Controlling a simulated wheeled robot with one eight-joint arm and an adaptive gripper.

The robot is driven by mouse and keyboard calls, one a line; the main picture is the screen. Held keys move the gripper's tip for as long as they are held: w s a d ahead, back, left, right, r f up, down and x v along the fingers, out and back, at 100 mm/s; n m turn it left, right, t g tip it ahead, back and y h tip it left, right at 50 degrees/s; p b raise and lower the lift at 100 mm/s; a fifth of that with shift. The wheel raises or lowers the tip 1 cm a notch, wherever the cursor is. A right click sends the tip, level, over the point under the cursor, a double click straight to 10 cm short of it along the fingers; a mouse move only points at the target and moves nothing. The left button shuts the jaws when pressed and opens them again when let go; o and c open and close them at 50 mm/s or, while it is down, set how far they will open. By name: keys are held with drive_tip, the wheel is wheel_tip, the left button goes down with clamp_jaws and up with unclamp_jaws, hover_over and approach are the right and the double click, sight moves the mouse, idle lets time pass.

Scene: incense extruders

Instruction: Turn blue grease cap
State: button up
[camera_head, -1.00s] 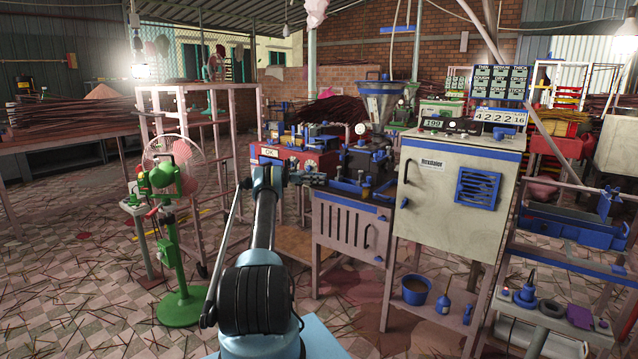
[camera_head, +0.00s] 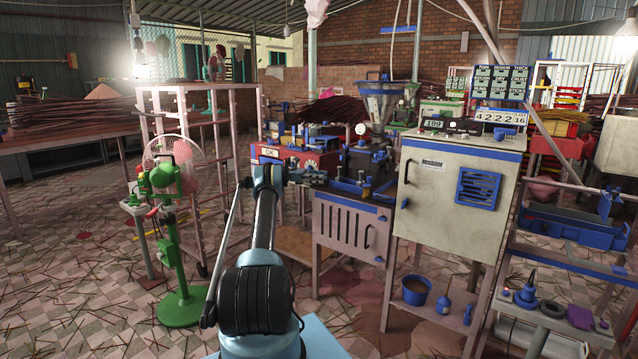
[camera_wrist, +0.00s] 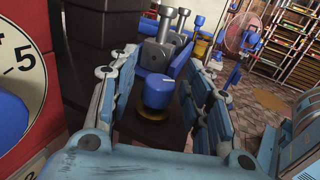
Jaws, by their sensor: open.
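In the wrist view a blue grease cap (camera_wrist: 158,92) stands upright on a brass-yellow ring, in front of a dark machine body. My gripper (camera_wrist: 160,100) is open, with one finger to the left of the cap and one to the right. Gaps show on both sides, so the fingers do not appear to touch it. In the head view my gripper (camera_head: 312,178) reaches toward the machine beside the red box; the cap cannot be made out there.
A blue bracket with metal bolts (camera_wrist: 170,45) stands just behind the cap. A red panel with a white dial (camera_wrist: 18,62) is close on the left. In the head view a grey cabinet (camera_head: 450,200) stands right of the machine and a green fan (camera_head: 172,185) stands left of my arm.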

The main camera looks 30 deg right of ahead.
wheel_tip(320, 180, up, 9)
idle(0.4)
